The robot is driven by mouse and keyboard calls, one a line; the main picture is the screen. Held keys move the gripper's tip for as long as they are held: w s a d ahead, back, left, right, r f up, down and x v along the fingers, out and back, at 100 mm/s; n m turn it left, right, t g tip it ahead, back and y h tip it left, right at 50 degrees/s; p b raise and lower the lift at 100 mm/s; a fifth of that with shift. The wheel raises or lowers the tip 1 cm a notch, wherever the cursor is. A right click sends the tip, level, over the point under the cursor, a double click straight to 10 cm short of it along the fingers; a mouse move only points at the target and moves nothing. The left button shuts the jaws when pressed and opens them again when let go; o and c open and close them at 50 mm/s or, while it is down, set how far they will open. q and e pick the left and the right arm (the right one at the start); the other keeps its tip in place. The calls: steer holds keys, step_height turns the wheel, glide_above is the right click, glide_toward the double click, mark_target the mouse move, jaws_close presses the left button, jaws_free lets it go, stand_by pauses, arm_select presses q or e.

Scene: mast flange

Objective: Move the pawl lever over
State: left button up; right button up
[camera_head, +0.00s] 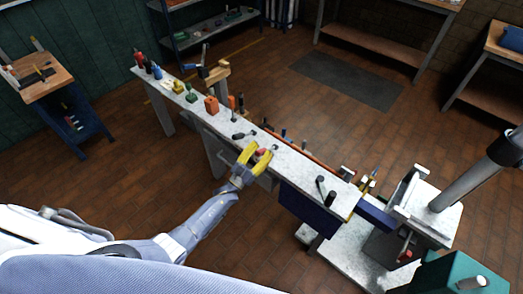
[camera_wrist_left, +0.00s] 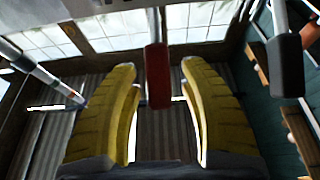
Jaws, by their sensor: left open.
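My left gripper (camera_head: 256,158) has yellow fingers and is at the near edge of the long grey bench (camera_head: 291,159), around its middle. A small red grip (camera_head: 261,152) shows between its fingers. In the left wrist view, the open fingers stand on either side of a red lever handle (camera_wrist_left: 158,76) on a thin grey rod, with gaps on both sides. I take this as the pawl lever, but its base is hidden. My right gripper is not in view.
A black-handled lever (camera_head: 240,135) lies just beyond my gripper, and another dark lever (camera_head: 321,186) stands farther right. Several coloured tools line the bench's far left. A machine stand (camera_head: 437,212) is at right.

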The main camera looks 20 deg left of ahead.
arm_select(q)
steer(key=shift+c, duration=0.3)
jaws_close()
